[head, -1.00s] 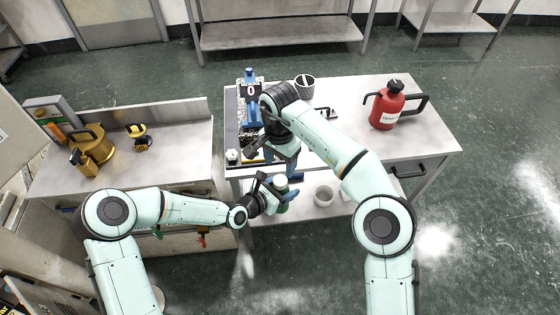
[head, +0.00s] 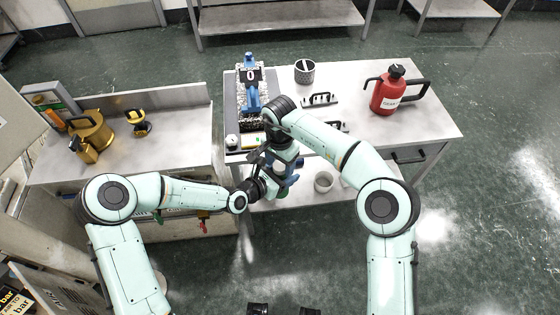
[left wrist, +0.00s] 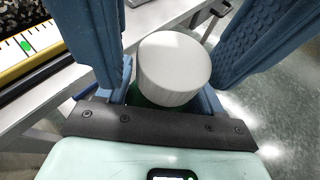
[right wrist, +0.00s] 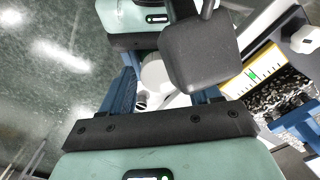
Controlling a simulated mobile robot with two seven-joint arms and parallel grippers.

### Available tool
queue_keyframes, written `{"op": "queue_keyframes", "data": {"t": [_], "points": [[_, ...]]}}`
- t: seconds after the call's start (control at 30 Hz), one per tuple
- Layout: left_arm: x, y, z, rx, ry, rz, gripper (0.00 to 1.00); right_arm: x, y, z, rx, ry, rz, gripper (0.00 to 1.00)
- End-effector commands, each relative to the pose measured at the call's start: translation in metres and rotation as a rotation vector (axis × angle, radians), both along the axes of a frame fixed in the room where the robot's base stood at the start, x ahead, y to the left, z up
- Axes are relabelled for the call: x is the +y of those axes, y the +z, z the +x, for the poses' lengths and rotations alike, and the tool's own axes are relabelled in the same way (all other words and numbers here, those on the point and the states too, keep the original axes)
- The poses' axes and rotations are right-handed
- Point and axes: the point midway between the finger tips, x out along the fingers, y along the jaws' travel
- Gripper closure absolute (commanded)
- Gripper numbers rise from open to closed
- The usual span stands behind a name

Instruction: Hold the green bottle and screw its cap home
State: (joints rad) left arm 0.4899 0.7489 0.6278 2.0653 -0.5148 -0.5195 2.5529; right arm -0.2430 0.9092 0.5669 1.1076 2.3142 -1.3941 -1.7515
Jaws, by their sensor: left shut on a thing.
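The green bottle (left wrist: 140,98) shows only as a dark green patch below its cap in the left wrist view. The cap (left wrist: 174,66) is a plain whitish cylinder on top of the bottle. It also shows, partly hidden, in the right wrist view (right wrist: 155,74). My left gripper (head: 273,187) is shut on the bottle, in front of the bench. My right gripper (head: 281,164) is above it, pointing down, with its blue fingers apart on either side of the cap; gaps show between fingers and cap. I cannot tell how far the cap is screwed on.
The bench behind carries a blue instrument (head: 252,88), a grey cup (head: 304,72), black-handled pieces (head: 320,99) and a red jug (head: 390,92). Brass-coloured items (head: 92,134) stand on the left bench.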

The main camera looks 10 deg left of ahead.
Motion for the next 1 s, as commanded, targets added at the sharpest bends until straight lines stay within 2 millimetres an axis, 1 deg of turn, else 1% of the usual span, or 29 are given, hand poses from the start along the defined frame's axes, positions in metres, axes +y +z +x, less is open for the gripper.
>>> {"op": "queue_keyframes", "data": {"t": [0.03,0.07,0.1,0.13,0.17,0.27,0.43,0.53,0.8,0.83,0.87,0.9,1.0], "points": [[-0.0003,0.0010,0.0004,-0.002,0.000,-0.001,1.00,0.0000,0.0002,0.0000,0.000,0.000,0.000,0.56],[-0.0003,0.0010,0.0004,-0.002,0.000,-0.001,1.00,0.0000,0.0003,0.0000,0.000,0.000,0.000,0.65],[-0.0003,0.0010,0.0004,-0.002,0.000,-0.001,1.00,0.0000,0.0003,0.0000,0.000,0.000,0.000,0.79],[-0.0003,0.0010,0.0004,-0.002,0.000,-0.001,1.00,0.0000,0.0003,0.0000,0.000,0.000,0.000,0.88],[-0.0003,0.0010,0.0004,-0.002,0.000,-0.001,1.00,0.0001,0.0004,0.0001,0.000,0.000,0.000,0.94],[-0.0003,0.0009,0.0004,-0.002,0.000,-0.001,1.00,0.0001,0.0004,0.0001,0.000,-0.015,0.000,0.94],[-0.0003,0.0009,0.0004,-0.002,0.000,-0.001,1.00,0.0000,0.0003,0.0000,0.000,-0.194,0.001,0.94],[-0.0003,0.0009,0.0004,-0.002,0.000,-0.001,1.00,0.0001,0.0004,0.0001,-0.001,-0.269,0.002,0.94],[-0.0003,0.0008,0.0003,-0.002,0.000,-0.001,1.00,0.0000,0.0004,0.0001,-0.002,-0.284,0.001,0.94],[-0.0003,0.0007,0.0003,-0.002,0.000,-0.001,1.00,0.0001,0.0005,0.0001,-0.001,-0.284,0.002,0.54],[-0.0003,0.0007,0.0003,-0.002,0.000,-0.001,1.00,0.0001,0.0005,0.0001,-0.001,-0.284,0.002,0.44],[-0.0003,0.0007,0.0003,-0.002,0.000,-0.001,1.00,0.0001,0.0005,0.0001,-0.001,-0.284,0.002,0.32],[-0.0004,0.0008,0.0003,-0.002,0.000,-0.001,1.00,0.0001,0.0005,0.0001,-0.001,-0.283,0.002,0.32]]}}
